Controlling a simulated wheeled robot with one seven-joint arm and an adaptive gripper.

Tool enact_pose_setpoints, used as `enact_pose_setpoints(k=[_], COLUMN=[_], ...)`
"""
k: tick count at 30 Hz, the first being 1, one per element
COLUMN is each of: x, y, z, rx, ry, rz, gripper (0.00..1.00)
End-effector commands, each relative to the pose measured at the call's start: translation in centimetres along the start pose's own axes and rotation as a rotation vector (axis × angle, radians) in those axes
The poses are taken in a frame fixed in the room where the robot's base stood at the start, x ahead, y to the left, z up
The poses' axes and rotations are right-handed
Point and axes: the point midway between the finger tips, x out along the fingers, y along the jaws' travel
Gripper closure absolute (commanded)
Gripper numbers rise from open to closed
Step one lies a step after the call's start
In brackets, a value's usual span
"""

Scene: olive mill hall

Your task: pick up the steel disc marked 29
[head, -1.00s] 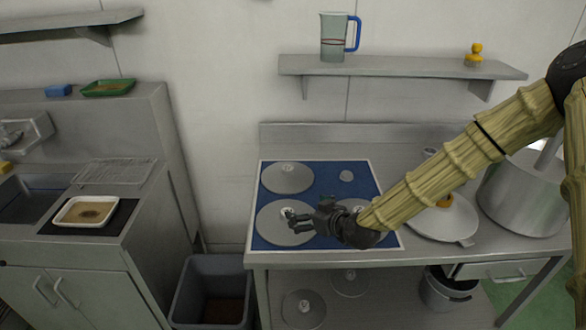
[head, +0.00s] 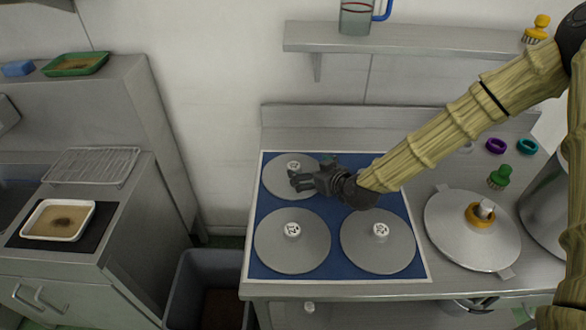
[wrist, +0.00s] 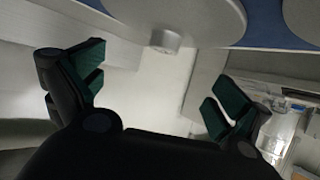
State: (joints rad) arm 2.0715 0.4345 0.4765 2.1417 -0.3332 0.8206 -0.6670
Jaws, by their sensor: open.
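Three steel discs with knobs lie on the blue mat (head: 335,272): back left (head: 280,187), front left (head: 290,262) and front right (head: 375,262). The knob tops carry dark marks too small for me to read, so I cannot tell which is 29. My gripper (head: 296,181) is open and empty, in front of the back-left disc in the head view, with its fingers pointing left. Its height above the disc is unclear. In the wrist view my open fingers (wrist: 155,88) have nothing between them. A disc (wrist: 195,15) with its knob (wrist: 165,40) shows beyond them.
A lid-like disc (head: 455,243) with an orange ring lies right of the mat, near a large pot (head: 550,210). A green-topped brush (head: 500,177) stands behind it. A grey bin (head: 205,285) stands left of the table. A shelf (head: 420,39) hangs above.

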Motion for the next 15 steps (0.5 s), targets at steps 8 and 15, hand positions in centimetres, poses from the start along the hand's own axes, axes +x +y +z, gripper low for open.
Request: enact_pose_setpoints(k=[8, 15], x=[4.4, 5.6], y=[0.9, 0.8], z=[0.4, 0.6], rx=[0.010, 0.011], ry=[-0.015, -0.018], rz=[-0.005, -0.008], gripper=[0.00, 0.00])
